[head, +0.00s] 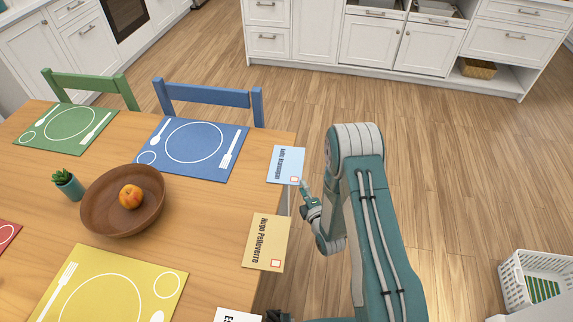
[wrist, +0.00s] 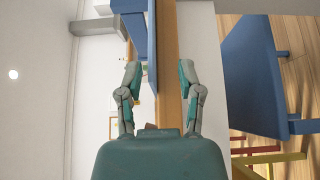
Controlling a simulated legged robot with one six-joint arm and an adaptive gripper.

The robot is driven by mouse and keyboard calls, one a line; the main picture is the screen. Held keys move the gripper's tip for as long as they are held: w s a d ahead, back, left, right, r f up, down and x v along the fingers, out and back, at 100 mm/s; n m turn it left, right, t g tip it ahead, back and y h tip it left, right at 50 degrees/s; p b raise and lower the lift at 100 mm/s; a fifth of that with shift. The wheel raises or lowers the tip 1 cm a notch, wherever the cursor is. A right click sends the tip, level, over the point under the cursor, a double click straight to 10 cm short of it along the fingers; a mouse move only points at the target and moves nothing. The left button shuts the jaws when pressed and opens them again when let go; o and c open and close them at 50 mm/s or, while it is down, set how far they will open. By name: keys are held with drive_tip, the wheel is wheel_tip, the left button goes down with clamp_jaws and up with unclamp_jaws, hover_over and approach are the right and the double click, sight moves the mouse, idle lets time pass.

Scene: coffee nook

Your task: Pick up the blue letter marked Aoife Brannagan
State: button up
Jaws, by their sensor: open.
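The light blue letter (head: 286,166) lies at the right edge of the wooden table in the head view, partly past the edge. Its small print looks like a name ending in "Brannagan". It bears a red-outlined square. My gripper (head: 304,187) is beside its lower right corner, off the table's edge. In the wrist view my gripper (wrist: 159,70) is open, with its two fingers apart and the table edge (wrist: 168,45) seen between them. A thin blue strip there (wrist: 152,50) is probably the letter edge-on. I see no clear contact.
A cream letter marked Hugo Pelleverre (head: 266,243) lies nearer me on the same edge, with a white letter (head: 238,315) below it. Blue placemat (head: 222,172), brown bowl (head: 100,212) and blue chair (head: 210,95) are to the left.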

sight(297, 174)
drive_tip(key=x, duration=0.4)
drive_tip(key=shift+w+a+r, duration=0.15)
drive_tip(key=shift+a+r, duration=0.05)
drive_tip(key=shift+r, duration=0.2)
drive_tip(key=shift+w+a, duration=0.15)
drive_tip(key=shift+w, duration=0.35)
clamp_jaws()
